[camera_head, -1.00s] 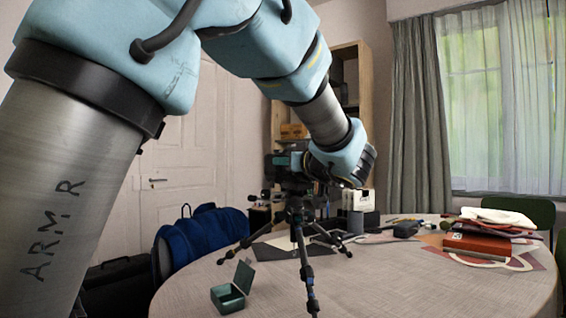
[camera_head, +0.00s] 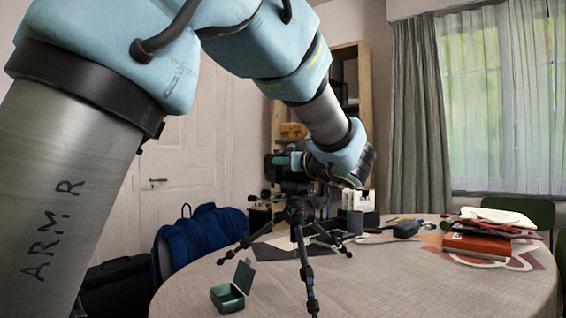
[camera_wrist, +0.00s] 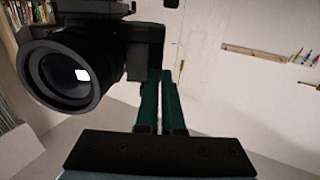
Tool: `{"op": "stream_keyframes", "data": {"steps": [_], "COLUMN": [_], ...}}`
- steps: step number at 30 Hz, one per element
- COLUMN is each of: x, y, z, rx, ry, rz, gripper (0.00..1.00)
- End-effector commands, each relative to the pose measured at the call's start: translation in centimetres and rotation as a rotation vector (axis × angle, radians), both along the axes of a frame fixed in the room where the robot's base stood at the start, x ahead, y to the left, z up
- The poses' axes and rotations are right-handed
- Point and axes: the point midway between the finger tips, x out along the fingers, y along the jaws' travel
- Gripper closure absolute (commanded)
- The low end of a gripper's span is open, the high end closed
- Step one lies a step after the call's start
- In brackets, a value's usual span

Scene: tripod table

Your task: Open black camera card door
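The black camera (camera_head: 292,178) sits on top of a black tripod (camera_head: 302,247) standing on the round table. In the wrist view the camera (camera_wrist: 85,60) fills the upper left, its large round lens facing me. My gripper (camera_wrist: 160,75) has two dark green fingers lying close together, with the tips at the lower right side of the camera body. Any touch is unclear. In the head view my gripper (camera_head: 290,159) is beside the camera, partly hidden by my wrist. The card door cannot be made out in either view, and nothing is clearly seen between the fingers.
The round table (camera_head: 420,280) has free room at the front right. A small open green box (camera_head: 228,297) is by the tripod's feet.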

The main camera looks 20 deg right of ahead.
Motion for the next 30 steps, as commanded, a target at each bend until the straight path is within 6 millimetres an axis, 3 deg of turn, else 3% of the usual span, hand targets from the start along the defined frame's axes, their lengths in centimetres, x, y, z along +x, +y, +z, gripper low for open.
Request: {"op": "stream_keyframes", "data": {"steps": [30], "x": [0.17], "y": [-0.07], "z": [-0.89], "rx": [0.001], "ry": [0.017], "rz": [-0.048], "gripper": [1.0]}}
